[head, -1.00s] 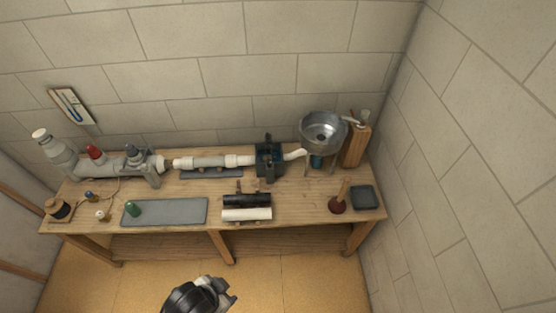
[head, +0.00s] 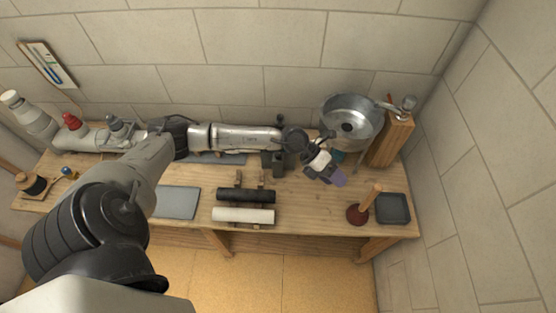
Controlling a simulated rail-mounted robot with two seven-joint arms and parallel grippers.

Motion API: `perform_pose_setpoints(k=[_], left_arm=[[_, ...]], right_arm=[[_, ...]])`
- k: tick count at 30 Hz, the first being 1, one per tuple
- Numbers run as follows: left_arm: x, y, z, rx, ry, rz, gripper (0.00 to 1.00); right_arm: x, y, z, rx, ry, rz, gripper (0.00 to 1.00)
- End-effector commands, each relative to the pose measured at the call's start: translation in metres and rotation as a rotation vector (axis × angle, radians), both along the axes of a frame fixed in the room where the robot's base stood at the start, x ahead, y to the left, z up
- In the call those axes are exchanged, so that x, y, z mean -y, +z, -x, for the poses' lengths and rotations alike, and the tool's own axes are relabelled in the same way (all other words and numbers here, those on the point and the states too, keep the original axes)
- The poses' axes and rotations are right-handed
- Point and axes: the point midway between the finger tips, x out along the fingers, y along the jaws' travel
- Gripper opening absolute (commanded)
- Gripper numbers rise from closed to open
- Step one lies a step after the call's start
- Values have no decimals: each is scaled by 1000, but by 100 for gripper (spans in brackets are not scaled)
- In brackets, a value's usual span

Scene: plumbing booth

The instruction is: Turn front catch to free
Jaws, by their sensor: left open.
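The dark boxy fitting (head: 272,161) on the pipe line stands at the back of the bench, left of the metal basin. My left forearm crosses in front of it in the head view, so only its lower front part and a dark piece above the arm show. I cannot make out the front catch or how it is turned. My left gripper (head: 332,177) is open and empty, to the right of the fitting and in front of the basin, apart from the fitting. My right gripper is not in view.
The metal basin (head: 350,122) and a wooden block (head: 391,139) stand at the back right. A plunger (head: 363,209) and a dark tray (head: 393,208) are at the front right. Black (head: 246,195) and white (head: 243,215) tubes lie on a rack, left of clear bench top.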

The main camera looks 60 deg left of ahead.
Motion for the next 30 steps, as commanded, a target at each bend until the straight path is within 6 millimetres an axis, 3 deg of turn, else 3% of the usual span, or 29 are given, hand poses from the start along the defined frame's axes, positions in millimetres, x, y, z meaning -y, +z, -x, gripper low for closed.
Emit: perform_pose_setpoints(k=[1, 6, 9, 12, 15, 20, 30], left_arm=[[-35, -21, -3, -39, -27, -142, 57], [-142, -45, 6, -221, -52, -520, 57], [-192, -45, 15, -318, -32, -673, 57], [-228, -42, 23, -394, -9, -774, 57], [-249, -39, 30, -443, 9, -834, 57], [-260, -47, 34, -474, 19, -865, 57], [-259, -108, 34, -475, 17, -865, 57]], right_arm=[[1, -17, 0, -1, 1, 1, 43], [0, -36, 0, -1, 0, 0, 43], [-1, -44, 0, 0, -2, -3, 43], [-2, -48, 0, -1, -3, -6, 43], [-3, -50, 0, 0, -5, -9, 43], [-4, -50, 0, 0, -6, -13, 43], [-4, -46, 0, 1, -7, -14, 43]])
